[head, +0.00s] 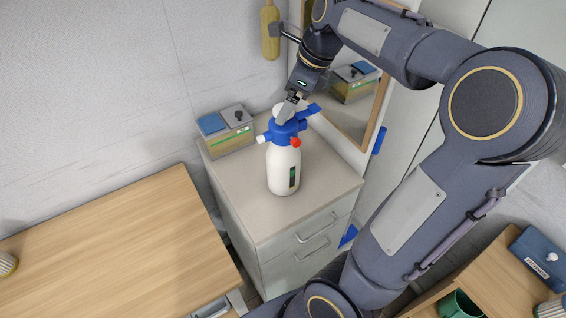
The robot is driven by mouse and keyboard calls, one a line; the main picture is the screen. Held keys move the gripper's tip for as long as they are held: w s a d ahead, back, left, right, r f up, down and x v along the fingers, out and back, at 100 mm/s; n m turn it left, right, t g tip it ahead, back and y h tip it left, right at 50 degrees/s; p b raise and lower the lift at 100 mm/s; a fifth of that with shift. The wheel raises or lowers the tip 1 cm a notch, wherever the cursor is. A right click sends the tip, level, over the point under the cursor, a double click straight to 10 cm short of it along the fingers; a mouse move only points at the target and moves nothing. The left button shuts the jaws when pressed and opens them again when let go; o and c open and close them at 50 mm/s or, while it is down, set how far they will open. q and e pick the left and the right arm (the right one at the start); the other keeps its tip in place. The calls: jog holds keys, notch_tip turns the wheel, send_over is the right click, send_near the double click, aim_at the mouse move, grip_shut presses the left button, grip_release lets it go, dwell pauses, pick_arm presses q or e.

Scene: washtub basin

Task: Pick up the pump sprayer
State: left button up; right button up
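The pump sprayer (284,168) has a white bottle, a blue head with a blue handle, a red knob and a white nozzle. It stands upright on the grey top of a drawer cabinet (228,182). My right gripper (285,113) comes down from above, and its fingers are at the top of the sprayer's blue head. The fingers partly cover the head, and I cannot tell if they are closed on it. My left gripper is out of view.
A box with a blue pad and a black knob (226,130) stands behind the sprayer, against the wall. A framed mirror (347,100) is at the right. A wooden table (110,245) is at left. A wooden shelf at lower right holds a green mug (460,304) and a blue box (541,256).

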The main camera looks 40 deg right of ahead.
jog(key=x, duration=0.6)
jog(key=shift+s+f, duration=0.1)
jog(key=shift+f, duration=0.25)
jog(key=shift+r, duration=0.1)
grip_shut()
